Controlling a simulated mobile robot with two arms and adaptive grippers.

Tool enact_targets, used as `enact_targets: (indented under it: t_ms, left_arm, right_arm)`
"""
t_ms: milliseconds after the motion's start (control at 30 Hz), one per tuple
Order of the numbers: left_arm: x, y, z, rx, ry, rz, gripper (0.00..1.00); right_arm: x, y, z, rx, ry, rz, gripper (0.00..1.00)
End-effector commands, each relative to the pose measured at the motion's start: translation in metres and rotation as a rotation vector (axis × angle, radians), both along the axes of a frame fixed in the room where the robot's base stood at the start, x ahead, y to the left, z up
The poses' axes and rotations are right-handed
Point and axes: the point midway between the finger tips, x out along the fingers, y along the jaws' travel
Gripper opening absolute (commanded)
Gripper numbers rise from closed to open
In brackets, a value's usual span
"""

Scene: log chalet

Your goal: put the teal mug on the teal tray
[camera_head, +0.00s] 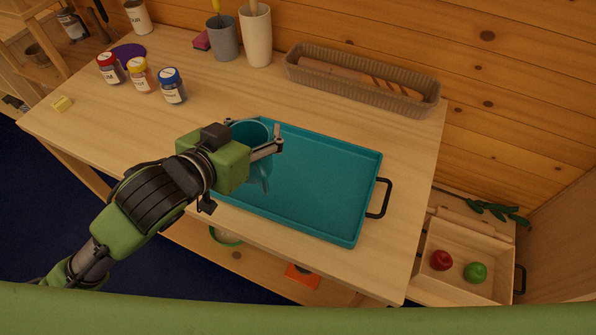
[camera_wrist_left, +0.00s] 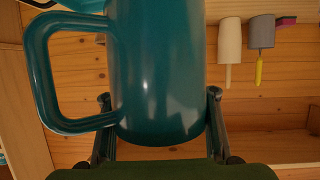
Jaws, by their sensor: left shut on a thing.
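The teal mug (camera_head: 250,130) is held in my left gripper (camera_head: 264,142), above the left part of the teal tray (camera_head: 325,185) in the head view. The gripper and wrist hide much of the mug; whether its base touches the tray cannot be told. In the left wrist view the mug (camera_wrist_left: 160,70) fills the space between the two fingers (camera_wrist_left: 160,105), with its square handle on the left. The tray lies flat on the wooden table, with a dark handle at its right end. My right gripper is not in view.
Three lidded jars, red (camera_head: 110,68), yellow (camera_head: 140,75) and blue (camera_head: 172,86), stand at the back left. A grey cup (camera_head: 223,40), a cream cup (camera_head: 256,38) and a long woven basket (camera_head: 360,80) stand along the back. A box (camera_head: 465,262) with fruit sits lower right.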

Motion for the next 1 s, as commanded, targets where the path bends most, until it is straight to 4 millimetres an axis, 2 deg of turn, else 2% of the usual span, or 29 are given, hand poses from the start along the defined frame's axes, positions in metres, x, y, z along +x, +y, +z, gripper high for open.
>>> enact_targets:
  t_ms: [33,167,400,467,700,800,1000]
  left_arm:
    - [-0.002,-0.007,0.005,-0.002,-0.005,-0.016,0.14]
    - [-0.001,-0.014,0.0,0.0,-0.004,-0.032,0.14]
    - [0.018,-0.011,-0.012,0.0,-0.007,-0.032,0.14]
    - [0.032,-0.007,-0.012,0.003,0.003,-0.028,0.14]
    - [0.09,0.001,-0.036,0.0,0.002,-0.028,0.15]
    - [0.104,0.003,-0.06,0.001,0.005,-0.029,0.15]
    - [0.126,0.005,-0.084,-0.001,0.001,-0.031,0.15]
  right_arm:
    - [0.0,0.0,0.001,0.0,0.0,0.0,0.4]
    - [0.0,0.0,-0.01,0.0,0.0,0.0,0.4]
    - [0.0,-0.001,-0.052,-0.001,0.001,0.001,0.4]
    - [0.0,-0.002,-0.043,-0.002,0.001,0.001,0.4]
    - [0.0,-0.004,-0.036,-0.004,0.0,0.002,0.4]
    - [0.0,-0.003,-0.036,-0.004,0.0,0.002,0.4]
    - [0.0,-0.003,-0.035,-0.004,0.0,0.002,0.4]
